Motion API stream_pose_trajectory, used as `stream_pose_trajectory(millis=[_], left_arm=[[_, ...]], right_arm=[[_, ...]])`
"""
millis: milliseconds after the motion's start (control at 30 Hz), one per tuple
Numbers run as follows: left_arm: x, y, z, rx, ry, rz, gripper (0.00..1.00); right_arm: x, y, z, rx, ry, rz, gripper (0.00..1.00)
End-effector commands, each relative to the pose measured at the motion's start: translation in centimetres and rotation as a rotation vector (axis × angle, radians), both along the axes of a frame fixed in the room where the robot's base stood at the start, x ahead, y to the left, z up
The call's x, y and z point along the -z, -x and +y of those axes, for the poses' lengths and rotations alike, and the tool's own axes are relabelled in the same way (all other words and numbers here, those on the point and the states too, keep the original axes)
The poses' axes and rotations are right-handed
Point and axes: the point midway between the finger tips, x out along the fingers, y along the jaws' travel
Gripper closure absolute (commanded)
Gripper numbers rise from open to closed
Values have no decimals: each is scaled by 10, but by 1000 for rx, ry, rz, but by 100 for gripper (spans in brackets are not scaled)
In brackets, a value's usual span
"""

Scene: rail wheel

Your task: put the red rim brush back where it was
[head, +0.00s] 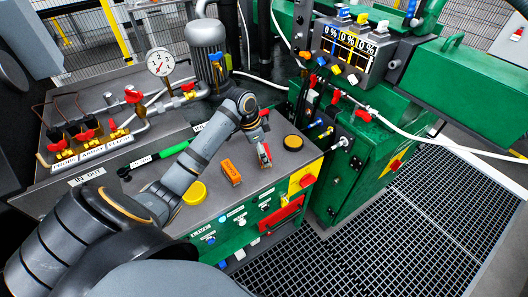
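My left arm comes in from the lower left and reaches over the grey bench top. My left gripper (264,154) points down near the right part of the bench. Small red and pale parts show at its tip, but they are too small to tell whether they are a held brush or whether the fingers are open or shut. I cannot clearly make out a red rim brush anywhere. My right gripper is not in view.
An orange block (230,172) lies left of my gripper, and a yellow round lid (194,193) lies further left. Pipes, red valves and a gauge (160,62) stand behind. A green machine (365,165) is at right.

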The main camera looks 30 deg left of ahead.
Motion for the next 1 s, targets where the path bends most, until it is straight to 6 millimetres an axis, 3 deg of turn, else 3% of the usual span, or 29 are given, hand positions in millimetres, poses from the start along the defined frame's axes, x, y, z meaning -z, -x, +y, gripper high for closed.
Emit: stream_pose_trajectory(millis=[300,433,600,1000], left_arm=[[-74,14,16,1,-6,-5,6],[-95,19,19,1,-3,-4,6],[-107,22,21,1,0,-2,6],[-108,22,21,1,0,-2,6]], right_arm=[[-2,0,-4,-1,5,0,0],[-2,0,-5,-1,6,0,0],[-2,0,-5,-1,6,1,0],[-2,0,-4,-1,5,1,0]])
